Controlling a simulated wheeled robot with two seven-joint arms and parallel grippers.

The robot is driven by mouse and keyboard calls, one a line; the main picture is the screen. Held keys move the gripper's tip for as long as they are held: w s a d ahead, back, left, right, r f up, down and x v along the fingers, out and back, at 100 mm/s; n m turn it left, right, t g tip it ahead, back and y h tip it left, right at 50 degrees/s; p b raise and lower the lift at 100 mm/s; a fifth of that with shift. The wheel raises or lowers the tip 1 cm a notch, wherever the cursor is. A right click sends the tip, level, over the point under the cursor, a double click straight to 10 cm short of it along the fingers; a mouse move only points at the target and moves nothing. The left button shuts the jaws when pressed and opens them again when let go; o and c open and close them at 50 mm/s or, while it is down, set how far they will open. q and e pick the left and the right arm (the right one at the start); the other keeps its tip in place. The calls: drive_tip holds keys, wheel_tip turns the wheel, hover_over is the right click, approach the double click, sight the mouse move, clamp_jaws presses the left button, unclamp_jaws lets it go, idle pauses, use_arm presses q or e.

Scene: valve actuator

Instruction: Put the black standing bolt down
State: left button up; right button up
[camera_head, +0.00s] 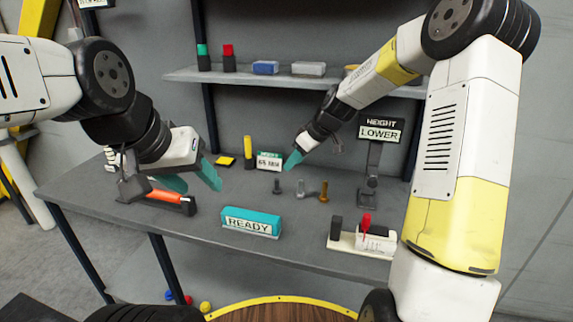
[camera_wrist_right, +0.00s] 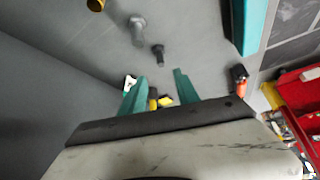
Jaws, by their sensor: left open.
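The black bolt (camera_head: 277,186) stands upright on the grey table, leftmost of a row with a grey bolt (camera_head: 300,188) and a brass bolt (camera_head: 323,191). In the right wrist view the black bolt (camera_wrist_right: 158,54) is just beyond my fingertips, apart from them. My right gripper (camera_head: 293,160) is above and near the black bolt in the head view. In the wrist view its teal fingers (camera_wrist_right: 163,80) are apart with nothing held between them. My left gripper (camera_head: 198,183) is open and empty over the left of the table, near an orange-and-black tool (camera_head: 172,197).
A teal READY block (camera_head: 251,222) lies at the front. A red-levered device (camera_head: 366,235) is front right, and a HEIGHT LOWER sign (camera_head: 380,132) stands behind it. A small display (camera_head: 269,161) and yellow-black post (camera_head: 248,152) stand behind the bolts. A shelf (camera_head: 285,77) hangs above.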

drive_tip(key=s+d+r+m+t+h, duration=0.1)
drive_tip(key=s+d+r+m+h, duration=0.3)
drive_tip(key=s+r, duration=1.05)
drive_tip(key=s+d+m, duration=0.2)
drive_tip(key=s+m, duration=0.1)
drive_tip(key=s, duration=0.5)
drive_tip(key=s+d+m+t+y, duration=0.1)
drive_tip(key=s+d+m, duration=0.1)
drive_tip(key=s, duration=0.7)
drive_tip(key=shift+s+d+f+m, duration=0.2)
drive_tip(key=shift+d+f+m, duration=0.05)
drive_tip(key=shift+d+m, duration=0.15)
drive_tip(key=shift+o, duration=0.4)
